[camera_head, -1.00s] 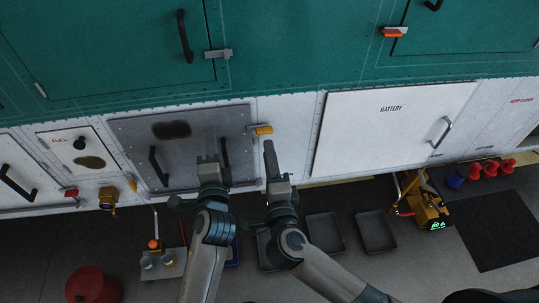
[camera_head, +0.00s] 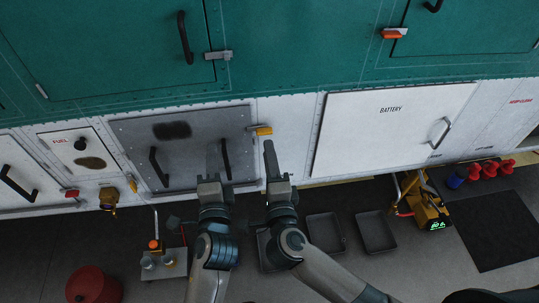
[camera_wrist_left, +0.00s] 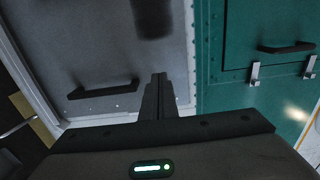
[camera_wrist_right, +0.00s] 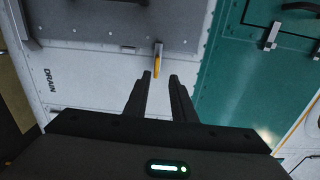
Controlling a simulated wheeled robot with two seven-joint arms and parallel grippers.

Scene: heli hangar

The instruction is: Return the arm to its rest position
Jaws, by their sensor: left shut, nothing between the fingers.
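My left gripper (camera_head: 212,162) is in front of the grey panel with two black handles, below its dark smudge. In the left wrist view its fingers (camera_wrist_left: 159,92) are together with nothing between them. The grey panel (camera_head: 195,135) is closed, and one of its black handles (camera_wrist_left: 104,90) shows beside the fingers in that view. My right gripper (camera_head: 270,160) is just right of the left one, in front of the white hull. In the right wrist view its fingers (camera_wrist_right: 159,95) are apart with a gap between them. A yellow-ended latch (camera_wrist_right: 157,62) shows beyond that gap.
The white battery door (camera_head: 390,130) is closed at the right. Grey trays (camera_head: 325,232), a yellow floor unit (camera_head: 428,208) and a red canister (camera_head: 92,285) stand on the floor below. A small tray with bottles (camera_head: 165,264) is at lower left. The two arms are close together.

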